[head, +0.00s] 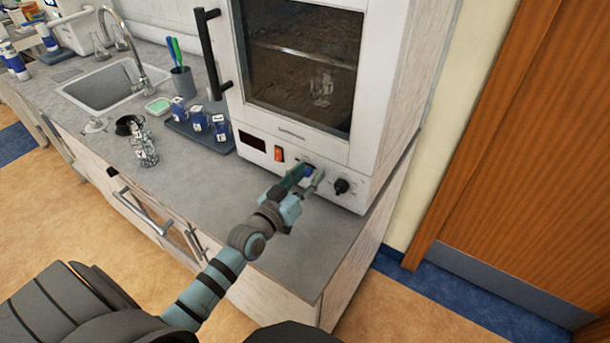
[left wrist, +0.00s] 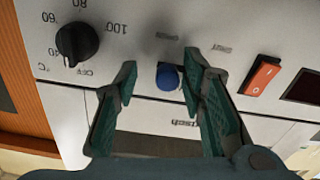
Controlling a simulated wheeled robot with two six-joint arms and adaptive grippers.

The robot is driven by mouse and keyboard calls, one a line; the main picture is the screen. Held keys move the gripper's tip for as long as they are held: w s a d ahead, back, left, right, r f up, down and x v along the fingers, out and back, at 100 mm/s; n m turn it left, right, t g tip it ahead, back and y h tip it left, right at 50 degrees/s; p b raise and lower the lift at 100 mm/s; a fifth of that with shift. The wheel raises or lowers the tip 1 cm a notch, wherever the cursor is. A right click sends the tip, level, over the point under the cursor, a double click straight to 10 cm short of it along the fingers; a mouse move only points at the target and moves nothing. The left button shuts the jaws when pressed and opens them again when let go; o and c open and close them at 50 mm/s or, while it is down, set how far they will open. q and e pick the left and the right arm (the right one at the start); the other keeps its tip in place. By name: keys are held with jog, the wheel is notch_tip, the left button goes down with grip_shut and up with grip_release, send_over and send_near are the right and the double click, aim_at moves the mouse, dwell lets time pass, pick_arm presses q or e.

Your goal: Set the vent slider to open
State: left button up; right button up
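The vent slider appears to be the small blue knob (left wrist: 168,78) on the white front panel of the oven cabinet (head: 291,131). In the head view the blue knob (head: 308,170) shows between the fingers. My left gripper (left wrist: 160,68) is open, with one finger on each side of the knob; a gap shows on the side of the left finger, and the right finger is very close to it or touching. The knob's slot is largely hidden, and its small labels are too blurred to read. My right gripper is not in view.
On the panel are a black temperature dial (left wrist: 77,41), an orange-red rocker switch (left wrist: 262,76) and a dark display (head: 252,142). The oven door has a black handle (head: 212,55).

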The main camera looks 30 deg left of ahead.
aim_at(317, 136)
pick_arm(q)
jog(key=shift+s+a+r, duration=0.1)
jog(key=shift+a+r, duration=0.05)
jog(key=shift+r, duration=0.25)
notch_tip(317, 136, up, 9)
jog(key=shift+r, duration=0.2)
jog(key=shift+d+f, duration=0.1)
jog(key=shift+d, duration=0.1)
